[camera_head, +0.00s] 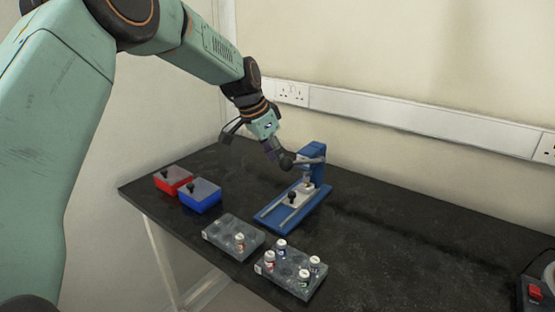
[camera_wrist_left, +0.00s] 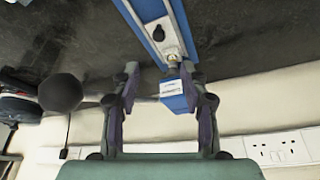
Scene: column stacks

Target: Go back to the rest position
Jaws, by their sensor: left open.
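My left gripper (camera_head: 273,148) is beside the upright back end of a blue press-like device (camera_head: 314,153) on the table. In the left wrist view the two fingers (camera_wrist_left: 160,88) are apart with nothing held between them. The device's blue post (camera_wrist_left: 173,98) with a white label shows beyond the gap. The device's black ball knob (camera_head: 287,159) looks close to the fingers in the head view; in the wrist view a black ball (camera_wrist_left: 60,92) is left of the fingers, apart from them. My right gripper is not in view.
A red box (camera_head: 172,186) and a blue box (camera_head: 200,203) with clear lids stand at the left. Two clear racks (camera_head: 222,225) (camera_head: 308,291) with capped vials are at the front. A wall with white trunking (camera_head: 400,122) is behind. The right of the dark table (camera_head: 430,235) is mostly clear.

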